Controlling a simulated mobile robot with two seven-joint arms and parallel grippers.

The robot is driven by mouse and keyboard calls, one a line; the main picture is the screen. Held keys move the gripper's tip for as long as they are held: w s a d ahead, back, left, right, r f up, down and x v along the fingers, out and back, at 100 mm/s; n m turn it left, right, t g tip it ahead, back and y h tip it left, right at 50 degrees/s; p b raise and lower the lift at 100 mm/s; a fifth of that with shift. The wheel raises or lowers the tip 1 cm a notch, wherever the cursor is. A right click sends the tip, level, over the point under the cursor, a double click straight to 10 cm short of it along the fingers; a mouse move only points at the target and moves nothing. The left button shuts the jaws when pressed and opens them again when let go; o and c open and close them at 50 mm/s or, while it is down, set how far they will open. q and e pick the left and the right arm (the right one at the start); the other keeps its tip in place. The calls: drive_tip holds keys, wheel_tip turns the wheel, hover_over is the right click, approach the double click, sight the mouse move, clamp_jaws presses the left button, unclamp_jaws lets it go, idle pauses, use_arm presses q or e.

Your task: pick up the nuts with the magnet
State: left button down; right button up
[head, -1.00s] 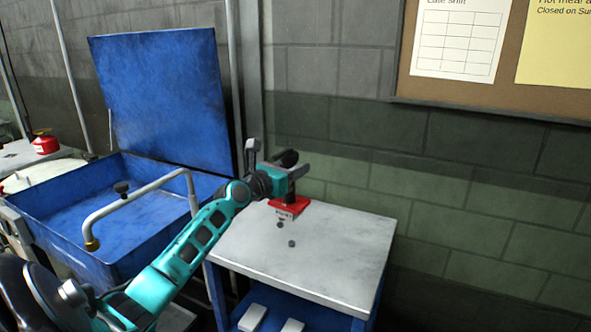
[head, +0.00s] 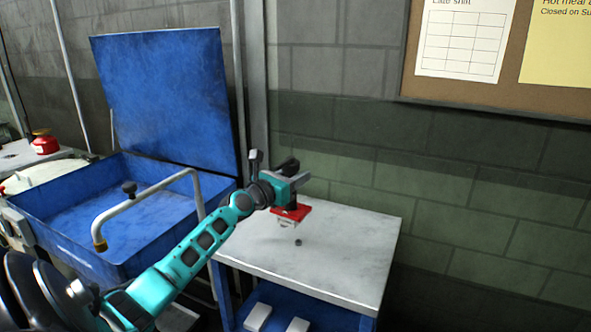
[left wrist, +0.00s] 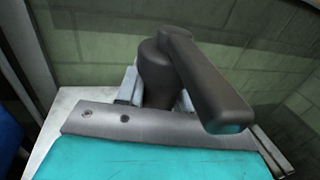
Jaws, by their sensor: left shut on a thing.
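My left gripper (head: 293,182) is shut on the dark handle of the magnet, above the table. The magnet's red block (head: 291,212) hangs below the jaws, with a pale lower face at its front. In the left wrist view, the magnet's dark handle (left wrist: 165,70) rises between the jaws and bends over to the right. One small dark nut (head: 298,242) shows just below and in front of the magnet. I cannot tell whether it lies on the table or hangs from the magnet, nor whether other nuts are hidden beneath. My right gripper is not in view.
The grey-topped table (head: 345,245) is bare at the front and right. A blue bin (head: 130,210) with a raised lid (head: 165,100) and a bent grey pipe (head: 150,190) stand left of it. A brick wall (head: 450,190) lies behind. A red can (head: 44,145) sits far left.

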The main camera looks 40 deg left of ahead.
use_arm(q)
wheel_tip(320, 180, down, 2)
drive_tip(key=shift+b, duration=0.3)
drive_tip(key=shift+f+b, duration=2.2)
drive_tip(key=shift+b, duration=0.05)
drive_tip(key=shift+r+p, duration=2.75)
drive_tip(key=shift+r, duration=1.3)
drive_tip(key=shift+w, duration=0.1)
